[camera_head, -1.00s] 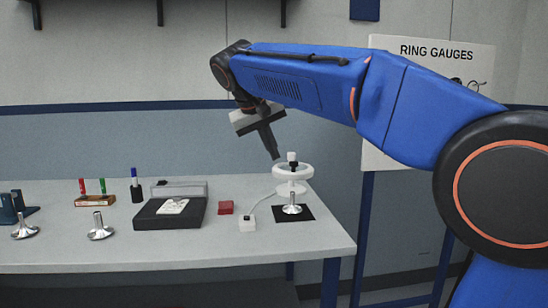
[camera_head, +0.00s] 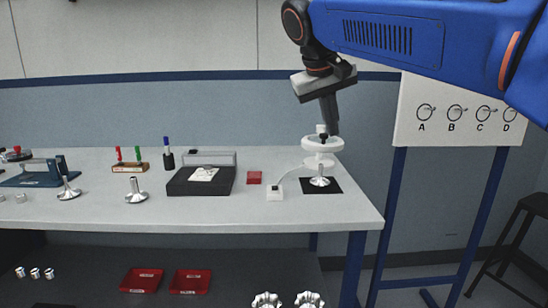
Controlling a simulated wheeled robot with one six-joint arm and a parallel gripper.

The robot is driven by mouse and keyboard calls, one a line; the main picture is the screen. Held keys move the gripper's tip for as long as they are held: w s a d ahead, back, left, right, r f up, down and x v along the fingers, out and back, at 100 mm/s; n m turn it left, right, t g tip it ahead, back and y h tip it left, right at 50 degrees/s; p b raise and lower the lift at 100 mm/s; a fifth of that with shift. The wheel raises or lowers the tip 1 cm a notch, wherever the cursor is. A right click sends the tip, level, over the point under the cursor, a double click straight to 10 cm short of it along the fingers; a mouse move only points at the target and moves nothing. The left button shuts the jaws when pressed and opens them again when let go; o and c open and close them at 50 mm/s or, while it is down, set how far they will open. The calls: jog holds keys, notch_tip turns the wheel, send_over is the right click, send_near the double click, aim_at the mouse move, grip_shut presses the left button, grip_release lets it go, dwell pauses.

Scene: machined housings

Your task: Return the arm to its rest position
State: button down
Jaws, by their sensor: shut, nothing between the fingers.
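My blue arm (camera_head: 400,40) reaches in from the upper right. My gripper (camera_head: 330,116) points down at the right end of the bench, its dark fingers together and empty. Its tips are close to the top of a white ring-shaped stand (camera_head: 322,145), overlapping it in the picture; I cannot tell if they touch. A silver flared part (camera_head: 320,182) stands on a black mat (camera_head: 347,186) in front of that stand.
The bench (camera_head: 240,212) holds a black case (camera_head: 185,187), a red block (camera_head: 254,177), a white switch box (camera_head: 275,193) and silver parts (camera_head: 137,196). Red trays (camera_head: 141,281) lie below.

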jog(key=s+d+f+y, duration=0.2)
jog(key=s+d+f, duration=0.9)
jog(key=s+f, duration=0.3)
jog(key=s+d+f, duration=0.1)
jog(key=s+f, duration=0.5)
jog(key=f, duration=0.4)
jog(key=s+d+f+m+y, duration=0.1)
jog(key=s+d+f, duration=0.1)
jog(key=s+f, duration=0.5)
notch_tip(320, 180, down, 3)
jog(key=shift+s+d+f+m, duration=0.1)
jog(key=shift+s+d+m, duration=0.1)
jog(key=shift+m, duration=0.1)
